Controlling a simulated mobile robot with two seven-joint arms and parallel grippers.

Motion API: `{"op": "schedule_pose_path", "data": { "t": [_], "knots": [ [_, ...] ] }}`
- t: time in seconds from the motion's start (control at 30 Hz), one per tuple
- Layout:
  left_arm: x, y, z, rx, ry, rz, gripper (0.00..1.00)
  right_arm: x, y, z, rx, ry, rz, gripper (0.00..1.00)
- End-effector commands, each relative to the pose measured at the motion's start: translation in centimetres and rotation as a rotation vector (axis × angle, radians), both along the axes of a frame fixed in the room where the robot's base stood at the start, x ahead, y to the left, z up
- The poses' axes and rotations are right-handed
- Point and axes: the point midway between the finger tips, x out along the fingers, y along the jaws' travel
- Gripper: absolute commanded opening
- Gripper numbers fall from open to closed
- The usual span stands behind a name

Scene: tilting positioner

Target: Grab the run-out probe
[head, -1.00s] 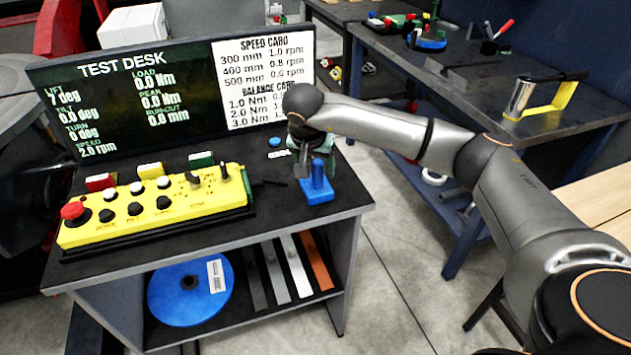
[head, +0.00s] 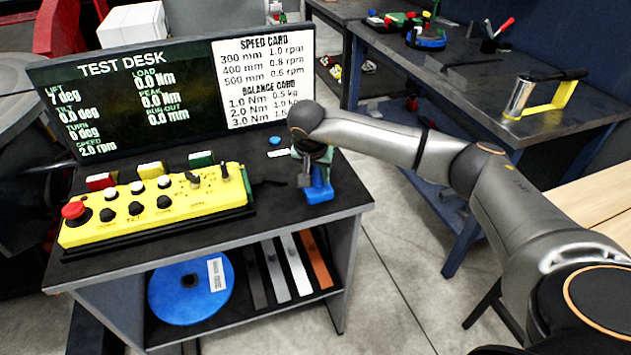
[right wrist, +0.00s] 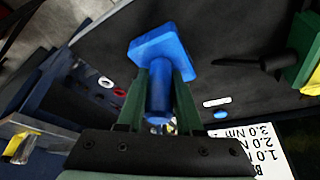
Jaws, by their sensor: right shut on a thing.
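The run-out probe appears to be the blue piece (head: 318,191) with a flat base and an upright post, at the right end of the test desk's top (head: 345,185). In the right wrist view, the blue probe (right wrist: 160,90) has its post between the two green fingers. My right gripper (head: 310,172) has come down over the post and is shut on it; the gripper also shows in the right wrist view (right wrist: 160,85). The base appears to rest on the desk. My left gripper is not in view.
A yellow control box (head: 155,208) with a red button and several knobs stands left of the probe. A display board (head: 120,100) stands behind. A blue disc (head: 165,295) lies on the shelf below. A workbench (head: 470,90) stands at the right.

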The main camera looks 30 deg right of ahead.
Motion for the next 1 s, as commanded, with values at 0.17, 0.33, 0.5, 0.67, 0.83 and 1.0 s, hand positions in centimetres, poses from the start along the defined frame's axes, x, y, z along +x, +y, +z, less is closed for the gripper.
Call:
{"op": "schedule_pose_path", "data": {
  "t": [0.17,0.33,0.5,0.67,0.83,1.0],
  "knots": [
    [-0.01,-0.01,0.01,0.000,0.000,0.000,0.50,0.00,-0.01,0.03,0.000,0.000,0.000,0.00],
    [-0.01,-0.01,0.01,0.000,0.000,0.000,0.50,0.00,-0.02,0.04,0.000,0.000,-0.001,0.00],
    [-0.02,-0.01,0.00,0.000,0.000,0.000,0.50,0.00,-0.02,0.04,0.000,0.000,-0.001,0.00],
    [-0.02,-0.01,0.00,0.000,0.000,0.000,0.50,0.01,-0.03,0.04,0.000,0.000,-0.001,0.00],
    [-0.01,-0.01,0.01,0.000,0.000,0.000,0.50,0.00,-0.03,0.05,0.000,0.000,-0.001,0.00],
    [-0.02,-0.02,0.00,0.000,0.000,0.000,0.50,0.01,-0.04,0.06,0.000,0.000,-0.001,0.00]
  ]
}}
